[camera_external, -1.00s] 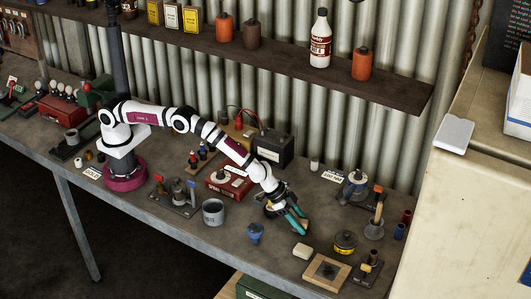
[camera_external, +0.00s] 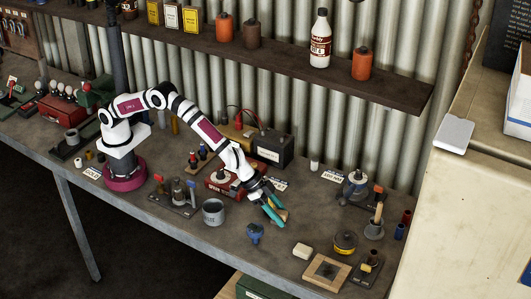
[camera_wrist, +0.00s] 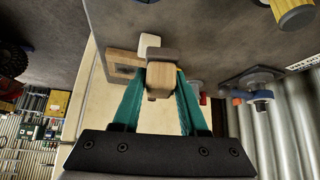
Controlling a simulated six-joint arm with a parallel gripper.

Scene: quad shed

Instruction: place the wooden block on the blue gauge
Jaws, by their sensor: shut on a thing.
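My gripper (camera_external: 279,212) has teal fingers and hangs over the middle of the bench. It is shut on the wooden block (camera_wrist: 158,82), which shows between the fingertips in the wrist view. The block also shows in the external view as a small tan shape (camera_external: 283,216), partly hidden by the fingers. The blue gauge (camera_external: 254,233), a small blue piece, stands on the bench near its front edge, below and left of my gripper in the picture. I cannot make out the gauge in the wrist view.
A grey cup (camera_external: 213,212) stands left of the gauge. To the right are a pale block (camera_external: 302,251), a square wooden frame (camera_external: 316,280) and a yellow tin (camera_external: 344,243). A red box and a dark battery (camera_external: 272,148) stand behind. The bench's front edge is close.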

